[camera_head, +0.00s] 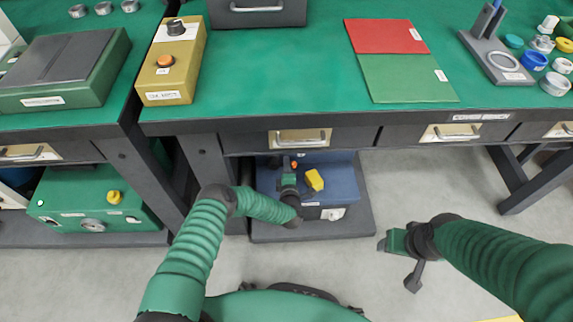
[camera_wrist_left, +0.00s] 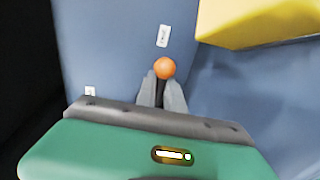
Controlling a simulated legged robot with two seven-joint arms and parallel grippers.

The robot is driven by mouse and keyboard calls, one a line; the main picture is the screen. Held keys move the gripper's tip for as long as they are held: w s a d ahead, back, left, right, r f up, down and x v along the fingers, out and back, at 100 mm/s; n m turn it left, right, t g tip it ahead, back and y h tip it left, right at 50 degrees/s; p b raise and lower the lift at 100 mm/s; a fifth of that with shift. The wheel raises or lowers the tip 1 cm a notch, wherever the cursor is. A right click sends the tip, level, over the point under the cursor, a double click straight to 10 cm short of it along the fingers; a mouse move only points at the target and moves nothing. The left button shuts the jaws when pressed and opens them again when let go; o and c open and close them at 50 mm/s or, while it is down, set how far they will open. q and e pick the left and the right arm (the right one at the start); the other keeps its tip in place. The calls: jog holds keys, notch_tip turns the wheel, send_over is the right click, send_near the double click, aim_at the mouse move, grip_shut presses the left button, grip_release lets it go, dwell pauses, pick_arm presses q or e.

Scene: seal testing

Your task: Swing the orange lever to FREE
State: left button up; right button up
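The orange lever (camera_wrist_left: 165,68) shows its round orange knob in the left wrist view, on the top of a blue unit. In the head view the knob (camera_head: 294,163) is a small orange spot on the blue unit (camera_head: 345,180) under the bench. My left gripper (camera_wrist_left: 161,92) reaches down to it. Its two grey fingers are close together on either side of a dark stem just below the knob. The gripper hides the lever's base. My left gripper also shows in the head view (camera_head: 290,172). My right gripper (camera_head: 398,262) hangs empty over the floor; its finger gap is unclear.
A yellow block (camera_wrist_left: 255,20) stands right of the knob. White labels (camera_wrist_left: 163,36) lie beyond and to the left, too small to read. The drawer fronts (camera_head: 300,139) of the green-topped bench overhang the unit. A bench leg (camera_head: 210,165) stands close to its left. Floor at right is clear.

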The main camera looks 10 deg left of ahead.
pick_arm(q)
jog(key=o, duration=0.4)
jog(key=shift+d+f, duration=0.25)
jog(key=shift+f, duration=0.05)
jog(key=shift+o, duration=0.2)
jog(key=shift+r, duration=0.15)
jog(key=shift+a, duration=0.1)
jog(key=shift+s+r, duration=0.1)
jog(key=shift+s, duration=0.05)
jog(key=p+v, duration=0.7)
jog(key=v, duration=0.9)
jog(key=shift+s, duration=0.3)
